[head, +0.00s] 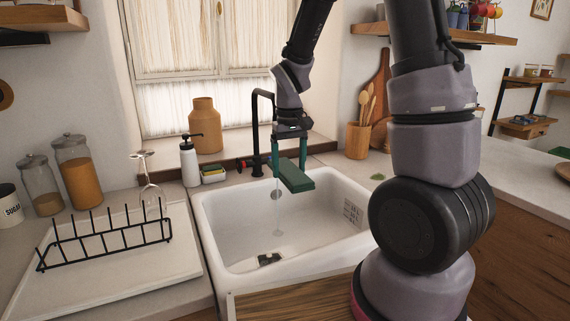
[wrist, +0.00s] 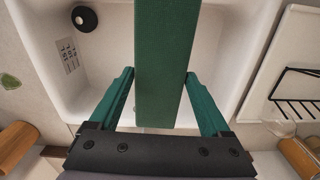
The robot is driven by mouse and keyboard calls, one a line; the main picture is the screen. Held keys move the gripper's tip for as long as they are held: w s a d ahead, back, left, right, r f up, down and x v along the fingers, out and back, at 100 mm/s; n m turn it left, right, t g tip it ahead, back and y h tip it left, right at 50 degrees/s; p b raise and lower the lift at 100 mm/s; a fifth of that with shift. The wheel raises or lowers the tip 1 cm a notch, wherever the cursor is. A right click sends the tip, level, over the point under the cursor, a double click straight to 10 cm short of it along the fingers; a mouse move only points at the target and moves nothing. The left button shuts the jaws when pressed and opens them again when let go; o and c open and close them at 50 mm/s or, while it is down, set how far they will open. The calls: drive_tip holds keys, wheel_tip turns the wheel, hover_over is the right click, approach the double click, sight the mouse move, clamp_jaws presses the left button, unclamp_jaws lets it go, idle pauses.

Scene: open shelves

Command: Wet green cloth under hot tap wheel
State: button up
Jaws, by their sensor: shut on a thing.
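The green cloth (head: 298,177) looks like a flat dark green slab. My gripper (head: 290,160) is shut on it and holds it above the back of the white sink (head: 218,226), near the tap. In the wrist view the cloth (wrist: 167,60) runs between the two green fingers of my gripper (wrist: 160,76). The black tap (head: 256,135) stands behind the sink, just left of my gripper; its spout end is partly hidden by my arm. A red wheel (head: 241,163) shows at the tap's left. A faint pale streak below the cloth may be water; I cannot tell.
A black dish rack (head: 105,243) with a wine glass (head: 150,178) stands left of the sink. A white soap bottle (head: 189,163) and a sponge holder (head: 213,174) are left of the tap. A utensil pot (head: 357,141) stands at the right. The sink basin is largely clear.

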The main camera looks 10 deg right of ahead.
drive_tip(key=shift+s+a+r, duration=0.15)
drive_tip(key=shift+s+r, duration=0.7)
drive_tip(key=shift+s, duration=0.2)
drive_tip(key=shift+s+a+r, duration=0.1)
drive_tip(key=shift+s+r, duration=0.7)
drive_tip(key=shift+s, duration=0.2)
